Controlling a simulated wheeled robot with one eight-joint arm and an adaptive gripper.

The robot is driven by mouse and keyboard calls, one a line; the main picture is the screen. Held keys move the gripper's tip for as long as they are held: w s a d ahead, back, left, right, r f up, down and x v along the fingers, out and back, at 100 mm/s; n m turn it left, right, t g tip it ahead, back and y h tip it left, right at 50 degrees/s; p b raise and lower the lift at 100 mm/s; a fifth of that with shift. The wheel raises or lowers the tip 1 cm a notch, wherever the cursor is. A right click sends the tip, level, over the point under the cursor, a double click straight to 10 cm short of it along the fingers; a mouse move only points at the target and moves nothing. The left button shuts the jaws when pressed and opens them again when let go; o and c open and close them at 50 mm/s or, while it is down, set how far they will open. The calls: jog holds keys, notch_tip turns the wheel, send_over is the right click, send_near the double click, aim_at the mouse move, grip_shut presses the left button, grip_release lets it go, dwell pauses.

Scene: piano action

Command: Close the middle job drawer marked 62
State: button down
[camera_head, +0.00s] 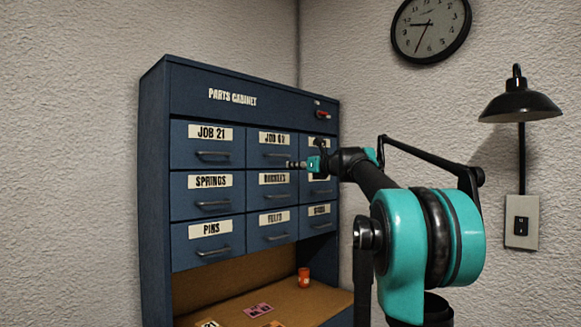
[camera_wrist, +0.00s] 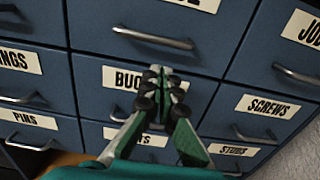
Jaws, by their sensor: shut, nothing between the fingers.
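The middle job drawer (camera_head: 259,156) is in the top row, centre column, of the blue parts cabinet (camera_head: 155,180). Its label looks like JOB 62, though it is blurred. Its front looks about level with its neighbours; I cannot tell a small gap. In the wrist view its handle (camera_wrist: 152,38) is above my fingertips, and its label is cut by the top edge. My gripper (camera_head: 291,164) is shut and empty, near the drawer's lower right in the head view. In the wrist view my gripper (camera_wrist: 161,72) overlaps the BUCKLES drawer (camera_wrist: 90,75). Contact cannot be told.
JOB 21 (camera_head: 207,155) is on the left; my arm partly hides the right column. An orange cup (camera_head: 304,278) and several small cards stand or lie on the cabinet's lower shelf (camera_head: 230,302). A black lamp (camera_head: 520,107) and a clock hang on the wall.

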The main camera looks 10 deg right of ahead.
jog(key=v, duration=0.8)
jog(key=shift+d, duration=0.2)
